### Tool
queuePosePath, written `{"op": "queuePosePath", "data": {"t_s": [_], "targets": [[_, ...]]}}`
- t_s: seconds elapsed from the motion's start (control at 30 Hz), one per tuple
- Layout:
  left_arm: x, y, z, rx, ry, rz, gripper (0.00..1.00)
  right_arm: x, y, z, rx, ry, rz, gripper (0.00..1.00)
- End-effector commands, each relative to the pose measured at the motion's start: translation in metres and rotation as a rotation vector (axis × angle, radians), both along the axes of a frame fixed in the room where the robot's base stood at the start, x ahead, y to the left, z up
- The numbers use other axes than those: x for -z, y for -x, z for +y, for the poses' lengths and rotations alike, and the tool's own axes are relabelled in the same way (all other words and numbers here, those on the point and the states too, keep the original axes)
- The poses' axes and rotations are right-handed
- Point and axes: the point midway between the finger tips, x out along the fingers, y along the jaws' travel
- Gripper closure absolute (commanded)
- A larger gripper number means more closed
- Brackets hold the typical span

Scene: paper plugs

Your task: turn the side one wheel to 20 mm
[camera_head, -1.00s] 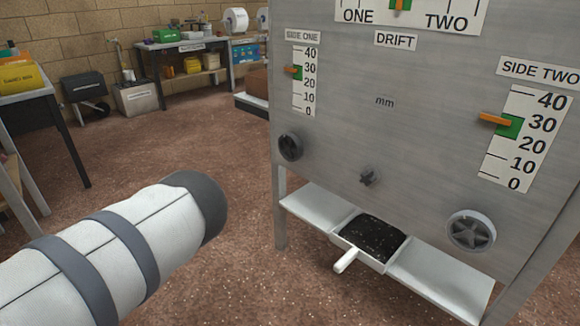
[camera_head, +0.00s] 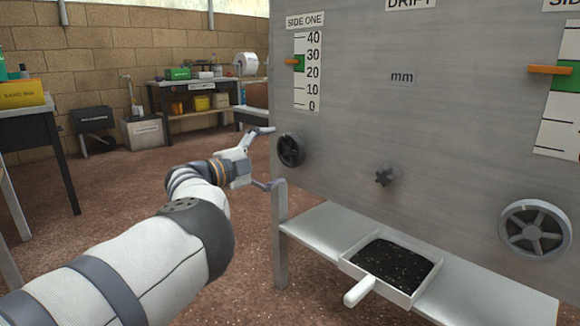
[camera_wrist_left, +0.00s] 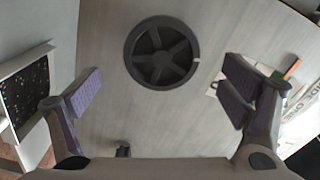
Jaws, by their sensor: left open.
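The side one wheel (camera_head: 290,150) is a dark round handwheel at the panel's lower left. It also shows in the left wrist view (camera_wrist_left: 162,52), with spokes and a pale mark on its right rim. My left gripper (camera_head: 268,158) is open and empty in front of it. Its two purple-padded fingers (camera_wrist_left: 160,90) are spread wide on either side, apart from the wheel. The side one scale (camera_head: 307,72) runs from 0 to 40. Its orange pointer (camera_head: 291,62) stands between 20 and 30, beside a green band (camera_head: 299,64). My right gripper is not in view.
A small dark knob (camera_head: 386,176) and the larger side two wheel (camera_head: 534,229) are farther right on the grey panel (camera_head: 440,110). A shelf (camera_head: 325,228) below holds a white tray (camera_head: 352,266) of black material. The panel's leg (camera_head: 280,220) stands close below my gripper.

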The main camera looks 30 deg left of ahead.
Motion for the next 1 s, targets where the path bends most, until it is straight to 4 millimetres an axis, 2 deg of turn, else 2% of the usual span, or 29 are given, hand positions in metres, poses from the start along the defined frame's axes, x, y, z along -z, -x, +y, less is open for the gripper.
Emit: {"op": "queuePosePath", "data": {"t_s": [0.37, 0.43, 0.5, 0.6, 0.7, 0.8, 1.0], "targets": [[-0.004, -0.003, -0.001, -0.002, 0.017, 0.004, 0.08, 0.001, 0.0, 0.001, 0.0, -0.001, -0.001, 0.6], [-0.014, -0.002, -0.001, 0.0, 0.122, 0.036, 0.08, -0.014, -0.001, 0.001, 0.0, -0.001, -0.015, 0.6], [-0.024, -0.001, 0.0, 0.0, 0.349, 0.108, 0.08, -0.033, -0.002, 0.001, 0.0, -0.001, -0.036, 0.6], [-0.018, -0.002, 0.0, 0.001, 0.679, 0.231, 0.08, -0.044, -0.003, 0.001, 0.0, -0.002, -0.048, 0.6], [-0.01, -0.003, -0.001, 0.0, 0.899, 0.318, 0.08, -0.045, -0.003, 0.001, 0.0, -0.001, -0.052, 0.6], [-0.004, -0.003, -0.001, -0.003, 0.986, 0.356, 0.08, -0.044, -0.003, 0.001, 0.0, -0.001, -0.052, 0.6], [-0.002, -0.003, -0.001, -0.003, 0.989, 0.359, 0.08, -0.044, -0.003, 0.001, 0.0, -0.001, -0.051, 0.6]]}}
